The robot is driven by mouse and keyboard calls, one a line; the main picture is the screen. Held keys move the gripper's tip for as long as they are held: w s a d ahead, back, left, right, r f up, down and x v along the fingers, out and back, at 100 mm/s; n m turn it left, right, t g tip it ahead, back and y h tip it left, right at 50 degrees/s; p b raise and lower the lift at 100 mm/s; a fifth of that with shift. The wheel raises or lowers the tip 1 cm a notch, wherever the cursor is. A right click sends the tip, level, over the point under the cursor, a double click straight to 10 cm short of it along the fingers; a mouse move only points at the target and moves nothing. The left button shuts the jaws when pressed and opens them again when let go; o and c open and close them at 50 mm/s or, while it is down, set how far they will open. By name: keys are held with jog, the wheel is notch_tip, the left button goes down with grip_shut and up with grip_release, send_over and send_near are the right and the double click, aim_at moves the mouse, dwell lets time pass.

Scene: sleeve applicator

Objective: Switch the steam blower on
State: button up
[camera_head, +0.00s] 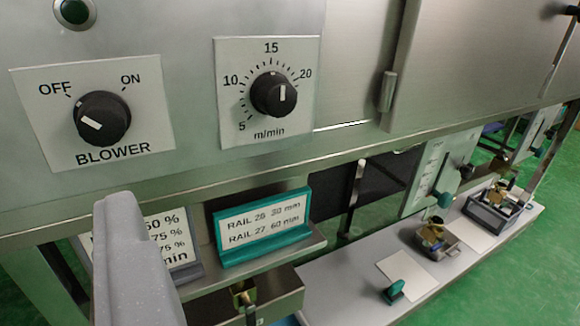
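The blower knob (103,118) is a round black dial on a white plate (150,84) marked OFF at upper left, ON at upper right and BLOWER below. Its white pointer mark lies on the left of the knob, on the OFF side and away from ON. My gripper (120,208) shows as a grey finger shape rising from the lower left. In the picture its tip is just below the BLOWER plate, apart from the knob. A second finger cannot be made out, and nothing is seen held.
A similar black speed dial (273,94), marked m/min, is right of the blower plate. A green button (74,12) is above. Below, a ledge holds a teal-framed rail sign (262,228) and another sign partly hidden by my gripper. A grey bench (330,280) with small fixtures runs right.

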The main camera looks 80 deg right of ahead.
aim_at(100, 127)
jog(key=shift+g+h, duration=0.3)
jog(key=shift+h, duration=0.1)
jog(key=x, duration=0.4)
jog(key=f+b+x, duration=0.1)
jog(key=x, duration=0.4)
jog(key=s+d+x, duration=0.1)
jog(key=x, duration=0.3)
jog(key=shift+f+b, duration=0.3)
jog(key=shift+b, duration=0.05)
jog(key=shift+d+r, duration=0.1)
jog(key=c, duration=1)
